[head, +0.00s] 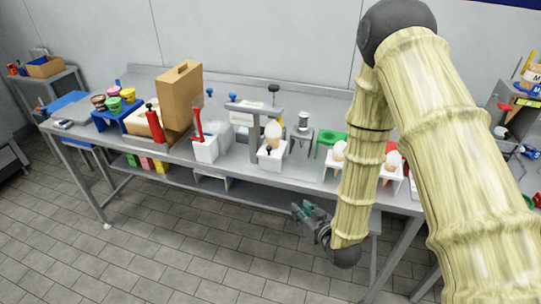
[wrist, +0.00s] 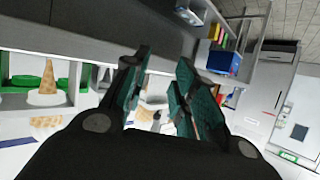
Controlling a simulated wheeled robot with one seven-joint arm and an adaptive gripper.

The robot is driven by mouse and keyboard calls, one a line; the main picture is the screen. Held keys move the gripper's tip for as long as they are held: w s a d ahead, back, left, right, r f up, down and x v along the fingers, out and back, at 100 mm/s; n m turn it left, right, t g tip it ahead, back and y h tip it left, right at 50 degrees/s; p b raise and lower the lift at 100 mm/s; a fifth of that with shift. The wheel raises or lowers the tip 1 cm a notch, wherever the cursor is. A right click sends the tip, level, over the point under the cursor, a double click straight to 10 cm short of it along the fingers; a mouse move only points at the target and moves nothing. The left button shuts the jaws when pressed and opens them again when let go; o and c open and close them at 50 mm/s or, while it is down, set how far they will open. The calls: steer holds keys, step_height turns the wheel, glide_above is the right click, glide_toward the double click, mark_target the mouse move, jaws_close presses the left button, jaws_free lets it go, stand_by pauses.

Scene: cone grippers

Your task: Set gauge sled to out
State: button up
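A grey arch-shaped stand (head: 254,108) rises on the long metal table. A white block (head: 271,160) with a small dark knob and an upright cone with a pale top (head: 273,134) sits at its front; this looks like the gauge sled, but I cannot tell for sure. How far it sits in or out under the arch is not clear. My gripper (head: 304,213) hangs in front of the table, below the tabletop edge and right of the block, touching nothing. Its teal fingers are apart and empty in the wrist view (wrist: 163,70).
The long metal table (head: 330,195) also holds a white box with a red lever (head: 204,148), a brown case (head: 180,95), colored tubs (head: 113,103) and a green stool-like stand (head: 330,138). White holders with cones (head: 391,165) stand near my arm. The tiled floor in front is clear.

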mark_target(271, 150)
steer(key=w+a+r+n+t+y, duration=0.1)
steer(key=w+a+r+t+y, duration=0.15)
steer(key=r, duration=0.35)
steer(key=w+a+r+n+t+y, duration=0.1)
steer(key=w+a+r, duration=0.1)
steer(key=w+r, duration=0.3)
steer(key=p+x, duration=0.1)
steer(key=x, duration=0.2)
steer(key=p+x, duration=0.1)
steer(key=x, duration=0.2)
steer(key=p+x, duration=0.1)
steer(key=x, duration=0.2)
steer(key=shift+a+r, duration=0.4)
jaws_close()
